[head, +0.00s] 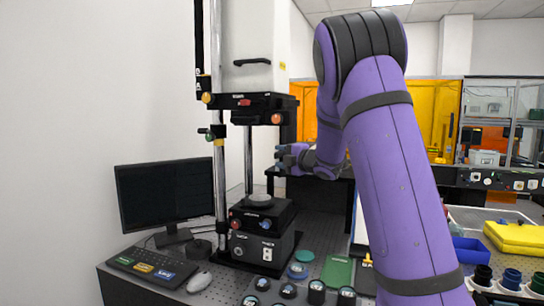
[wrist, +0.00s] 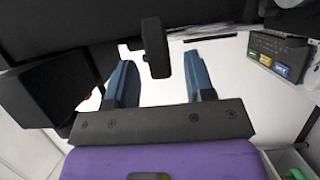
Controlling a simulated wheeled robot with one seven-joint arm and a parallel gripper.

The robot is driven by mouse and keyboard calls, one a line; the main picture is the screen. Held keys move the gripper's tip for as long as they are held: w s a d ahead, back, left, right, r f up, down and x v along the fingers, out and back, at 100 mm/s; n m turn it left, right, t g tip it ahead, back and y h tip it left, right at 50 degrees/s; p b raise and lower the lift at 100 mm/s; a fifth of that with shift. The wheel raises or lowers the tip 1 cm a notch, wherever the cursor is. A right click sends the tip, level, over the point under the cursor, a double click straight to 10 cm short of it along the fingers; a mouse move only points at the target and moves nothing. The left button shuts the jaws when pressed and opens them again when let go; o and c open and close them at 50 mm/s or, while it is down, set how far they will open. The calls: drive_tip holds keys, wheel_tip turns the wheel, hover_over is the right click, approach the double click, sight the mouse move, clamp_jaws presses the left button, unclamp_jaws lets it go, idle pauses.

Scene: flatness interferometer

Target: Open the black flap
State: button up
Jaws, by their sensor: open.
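My gripper (head: 283,160) is level, pointing left, beside the tall interferometer, below its black upper housing (head: 250,107) and above its stage. In the wrist view its two blue fingers (wrist: 160,82) are apart, and a black upright bar (wrist: 155,48) shows between them near the tips. I cannot tell whether the fingers touch it. A wide dark panel (wrist: 210,15) crosses the top of that view behind the bar. I cannot tell for sure which dark part is the flap; no clearly raised flap shows.
The round stage (head: 259,200) sits on the black base. A monitor (head: 166,195), a keyboard (head: 150,266) and a mouse (head: 200,282) are left of it. Several small round pieces and a green block (head: 338,272) lie in front. A yellow case (head: 515,238) is at right.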

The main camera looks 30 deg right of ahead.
drive_tip(key=shift+x, duration=2.05)
clamp_jaws()
